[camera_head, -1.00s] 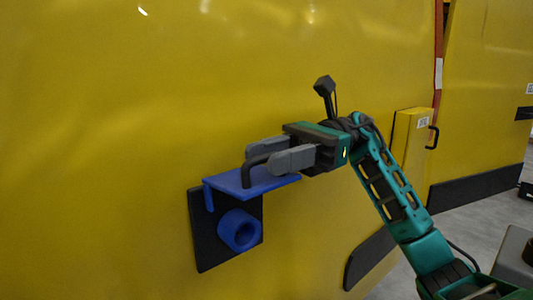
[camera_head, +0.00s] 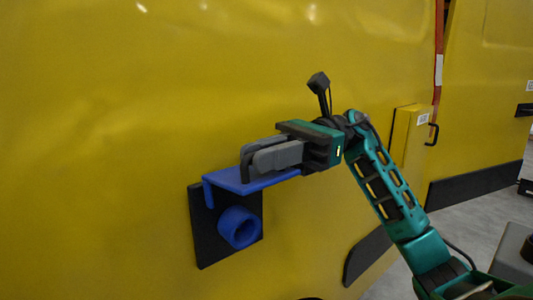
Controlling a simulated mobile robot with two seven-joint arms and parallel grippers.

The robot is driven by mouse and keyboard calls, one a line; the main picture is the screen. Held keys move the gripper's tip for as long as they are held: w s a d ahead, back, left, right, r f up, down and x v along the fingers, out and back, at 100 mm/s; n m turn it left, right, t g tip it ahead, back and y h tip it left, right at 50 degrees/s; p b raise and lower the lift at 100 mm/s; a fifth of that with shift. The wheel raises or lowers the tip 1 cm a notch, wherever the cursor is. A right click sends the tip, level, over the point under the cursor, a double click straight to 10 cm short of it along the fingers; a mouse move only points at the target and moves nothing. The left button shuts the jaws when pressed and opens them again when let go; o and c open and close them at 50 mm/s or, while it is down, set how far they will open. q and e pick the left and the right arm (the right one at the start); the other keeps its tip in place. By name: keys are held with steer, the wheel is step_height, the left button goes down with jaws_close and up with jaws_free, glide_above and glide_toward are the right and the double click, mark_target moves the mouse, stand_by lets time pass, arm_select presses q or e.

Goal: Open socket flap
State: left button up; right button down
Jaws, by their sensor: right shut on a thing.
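The blue socket flap (camera_head: 233,179) stands out roughly level from the black backing plate (camera_head: 204,238) on the yellow wall. Below it the round blue socket (camera_head: 239,227) is uncovered, with its dark opening showing. My right gripper (camera_head: 262,160) lies just above the flap's top face. Its grey fingers are shut on the flap's dark handle (camera_head: 244,165), of which only part shows beside the fingers. My left gripper is not in view.
The large yellow panel (camera_head: 110,130) fills most of the view. To the right are a yellow box (camera_head: 411,135) with a black handle (camera_head: 433,136) and dark strips low on the panel. Grey floor (camera_head: 455,225) shows at lower right.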

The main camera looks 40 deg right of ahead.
stand_by(0.3)
steer(key=b, duration=0.1)
steer(key=f+b, duration=0.1)
steer(key=b, duration=0.1)
steer(key=shift+s+f+n, duration=0.15)
steer(key=shift+s+n, duration=0.15)
steer(key=shift+n, duration=0.1)
steer(key=shift+s+f+n+b, duration=0.3)
steer(key=shift+n+b, duration=0.1)
steer(key=shift+b, duration=0.8)
steer(key=shift+s+b, duration=0.1)
steer(key=shift+b, duration=0.3)
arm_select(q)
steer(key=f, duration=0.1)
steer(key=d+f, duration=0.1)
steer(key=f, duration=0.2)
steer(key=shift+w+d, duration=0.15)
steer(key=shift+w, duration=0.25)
arm_select(e)
steer(key=shift+r+n, duration=0.15)
steer(key=shift+n, duration=0.15)
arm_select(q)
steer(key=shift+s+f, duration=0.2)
arm_select(e)
steer(key=c, duration=1.2)
jaws_free()
steer(key=shift+o, duration=0.2)
steer(key=shift+d, duration=0.1)
